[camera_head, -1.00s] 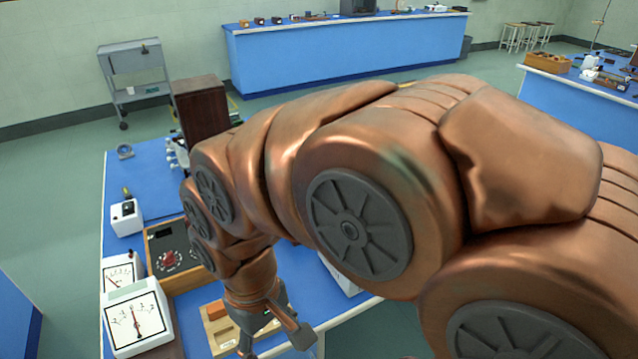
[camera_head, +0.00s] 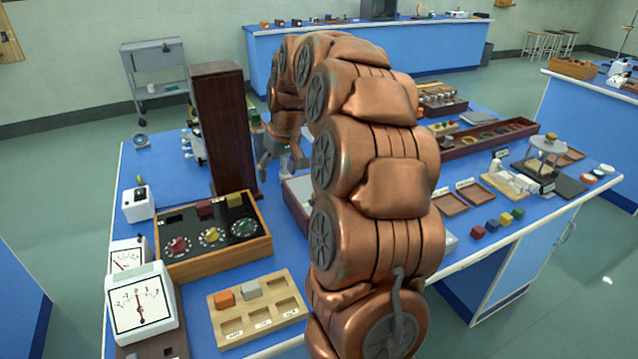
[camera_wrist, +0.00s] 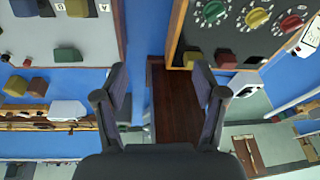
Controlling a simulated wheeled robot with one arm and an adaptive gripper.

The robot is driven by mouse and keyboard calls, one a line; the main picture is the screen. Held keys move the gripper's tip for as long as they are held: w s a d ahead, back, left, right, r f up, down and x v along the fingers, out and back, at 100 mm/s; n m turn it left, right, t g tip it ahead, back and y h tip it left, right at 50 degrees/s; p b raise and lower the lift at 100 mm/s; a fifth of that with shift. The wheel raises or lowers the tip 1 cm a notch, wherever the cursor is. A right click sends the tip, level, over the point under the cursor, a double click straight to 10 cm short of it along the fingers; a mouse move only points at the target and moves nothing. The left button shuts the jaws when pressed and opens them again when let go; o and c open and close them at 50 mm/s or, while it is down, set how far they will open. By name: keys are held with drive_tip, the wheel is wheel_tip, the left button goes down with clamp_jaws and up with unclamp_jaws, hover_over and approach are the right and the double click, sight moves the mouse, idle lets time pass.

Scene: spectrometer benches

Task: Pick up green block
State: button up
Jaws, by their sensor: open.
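A small green block (camera_head: 517,213) stands on the blue bench at the right front, at the end of a row with yellow, blue and red blocks. In the wrist view a dark green block (camera_wrist: 66,55) sits on a light grey panel at upper left; I cannot tell if it is the same one. My gripper (camera_head: 281,160) is over the bench's middle, behind the knob box, well to the left of the row of blocks. My arm hides part of the bench's middle.
A tall dark brown box (camera_head: 222,130) stands close left of my gripper. A knob box (camera_head: 215,258) carries a red and a yellow block. A wooden tray (camera_head: 285,328) and white meters (camera_head: 140,305) are at the front left. Shallow trays (camera_head: 449,202) lie left of the block row.

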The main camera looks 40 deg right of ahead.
drive_tip(key=shift+m+t+h, duration=0.5)
drive_tip(key=shift+m+h, duration=0.3)
drive_tip(key=d+f, duration=0.1)
drive_tip(key=d, duration=0.4)
drive_tip(key=w+d+f+b, duration=0.1)
drive_tip(key=d+f, duration=0.1)
drive_tip(key=d, duration=0.4)
drive_tip(key=w+d+f, duration=0.1)
drive_tip(key=d, duration=0.5)
drive_tip(key=shift+d+f, duration=0.15)
drive_tip(key=shift+d, duration=0.05)
drive_tip(key=shift+s+p+x, duration=0.2)
drive_tip(key=shift+p+x, duration=0.65)
drive_tip(key=shift+x, duration=2.8)
drive_tip(key=shift+c, duration=0.4)
drive_tip(key=c, duration=1.2)
